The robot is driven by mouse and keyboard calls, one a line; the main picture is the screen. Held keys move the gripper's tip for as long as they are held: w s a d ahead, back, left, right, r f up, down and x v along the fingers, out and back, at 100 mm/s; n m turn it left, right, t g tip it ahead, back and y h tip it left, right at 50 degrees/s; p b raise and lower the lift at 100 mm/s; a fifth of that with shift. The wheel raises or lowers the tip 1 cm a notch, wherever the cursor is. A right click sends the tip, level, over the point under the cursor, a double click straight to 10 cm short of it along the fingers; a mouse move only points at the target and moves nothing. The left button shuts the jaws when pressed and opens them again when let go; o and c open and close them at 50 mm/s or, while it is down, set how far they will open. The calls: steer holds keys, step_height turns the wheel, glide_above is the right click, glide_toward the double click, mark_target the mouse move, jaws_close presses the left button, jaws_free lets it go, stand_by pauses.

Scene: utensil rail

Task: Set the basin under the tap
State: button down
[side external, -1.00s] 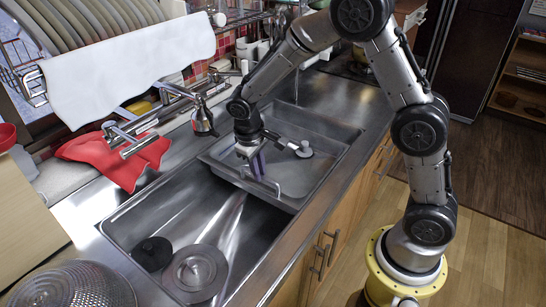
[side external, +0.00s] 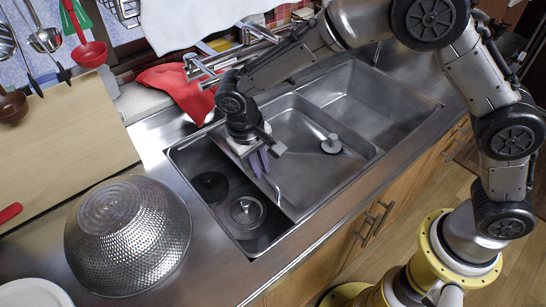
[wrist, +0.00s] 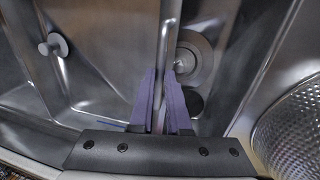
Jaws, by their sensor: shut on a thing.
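The basin (side external: 300,125) is a shallow grey metal tub inside the long steel sink, standing around its middle. A pale round knob (side external: 331,144) shows inside it, also in the wrist view (wrist: 55,45). My gripper (side external: 262,164) has purple fingers shut on the basin's near-left wall or handle. In the wrist view the fingers (wrist: 164,82) straddle this thin metal edge (wrist: 167,45). The chrome tap (side external: 205,66) is at the back of the sink; my arm hides part of it, so I cannot tell how its spout lines up with the basin.
Two round drain pieces (side external: 246,211) lie in the open left end of the sink. The sink's right end (side external: 395,100) is empty. A big steel colander (side external: 125,235) stands on the left counter, and a red cloth (side external: 180,85) lies behind the sink.

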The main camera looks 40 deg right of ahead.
steer(key=shift+a+r, duration=0.15)
steer(key=shift+a, duration=0.25)
steer(key=shift+w, duration=0.1)
steer(key=c, duration=0.9)
jaws_free()
steer(key=a+r, duration=0.1)
steer(key=r, duration=0.8)
steer(key=a+r, duration=0.1)
steer(key=r, duration=0.3)
steer(key=shift+a+r, duration=0.2)
steer(key=shift+a, duration=0.1)
steer(key=shift+d, duration=0.1)
